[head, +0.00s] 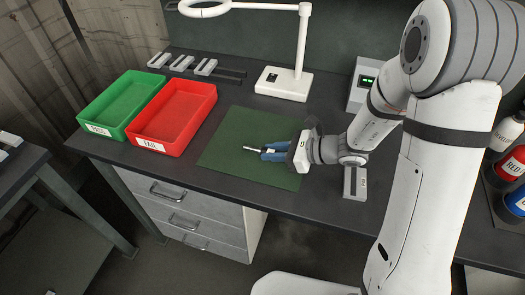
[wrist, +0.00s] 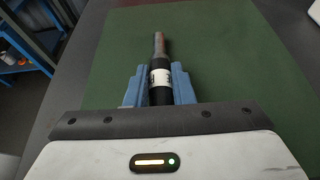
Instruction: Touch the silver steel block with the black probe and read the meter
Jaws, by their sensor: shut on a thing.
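My gripper (head: 272,153) is shut on the black probe (wrist: 161,90), which has a white label band and a grey-brown metal tip. In the head view the probe's pale tip (head: 252,149) points left over the green mat (head: 232,160). In the wrist view the blue fingers (wrist: 158,84) hold the probe from both sides. The tip touches no block that I can see. Several silver-grey blocks (head: 205,67) lie at the back left of the bench. The meter (head: 363,84), a pale box with a lit green display, stands behind my arm, partly hidden; its reading is too small to tell.
A green tray (head: 122,103) and a red tray (head: 175,113) stand left of the mat. A white lamp (head: 285,84) stands behind it. A small grey labelled holder (head: 355,183) sits right of my gripper. Bottles (head: 510,165) stand at the far right. The mat is otherwise clear.

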